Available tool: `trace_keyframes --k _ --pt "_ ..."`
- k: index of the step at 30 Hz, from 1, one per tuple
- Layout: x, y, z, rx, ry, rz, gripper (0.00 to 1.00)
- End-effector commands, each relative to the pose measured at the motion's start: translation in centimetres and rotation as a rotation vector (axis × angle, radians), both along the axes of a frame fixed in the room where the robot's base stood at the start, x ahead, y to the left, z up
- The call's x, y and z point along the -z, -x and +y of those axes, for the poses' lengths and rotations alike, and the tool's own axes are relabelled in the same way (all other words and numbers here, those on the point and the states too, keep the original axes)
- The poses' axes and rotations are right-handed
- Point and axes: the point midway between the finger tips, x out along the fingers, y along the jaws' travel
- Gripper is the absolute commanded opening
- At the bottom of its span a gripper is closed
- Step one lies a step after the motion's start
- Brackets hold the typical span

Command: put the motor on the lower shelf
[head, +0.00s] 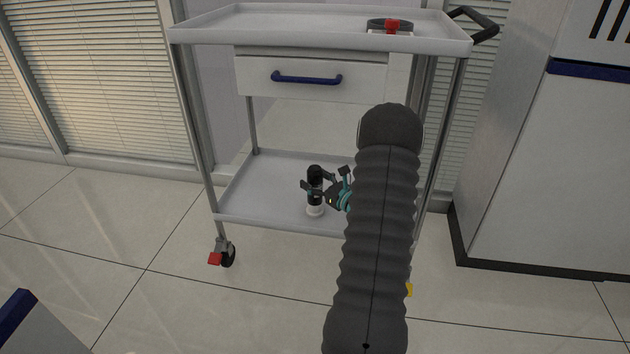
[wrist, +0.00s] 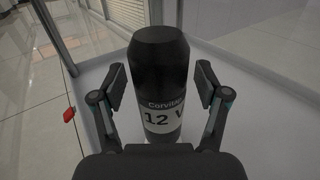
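The motor (head: 315,190) is a black cylinder with a white lower part, upright on the lower shelf (head: 262,178) of a grey-white cart, near its front edge. In the wrist view the motor (wrist: 161,75) fills the middle and its white label reads "12 V". My gripper (head: 325,180) is low over the shelf with one finger on each side of the motor. In the wrist view the fingers of my gripper (wrist: 160,90) are spread, and a narrow gap shows between each pad and the motor. My gripper hides the motor's lower end there.
The cart's upper tray (head: 270,22) holds a small dark and red object (head: 390,27). A drawer (head: 310,78) with a blue handle hangs above the lower shelf. A white cabinet (head: 540,150) stands to the right. The shelf's left part is bare.

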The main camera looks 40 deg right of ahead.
Motion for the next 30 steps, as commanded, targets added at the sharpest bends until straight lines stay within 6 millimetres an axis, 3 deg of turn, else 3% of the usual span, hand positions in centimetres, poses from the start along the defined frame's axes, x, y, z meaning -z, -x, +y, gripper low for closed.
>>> trace_keyframes --k 8,11,24,30 --pt "-0.4 0.0 0.0 0.000 0.001 -0.001 0.74" --pt "-0.3 1.1 -0.2 0.002 -0.001 0.001 0.74" --pt "-0.4 9.3 -1.0 0.003 -0.001 0.000 0.74" --pt "-0.3 11.4 -1.1 0.002 0.000 0.000 0.74"
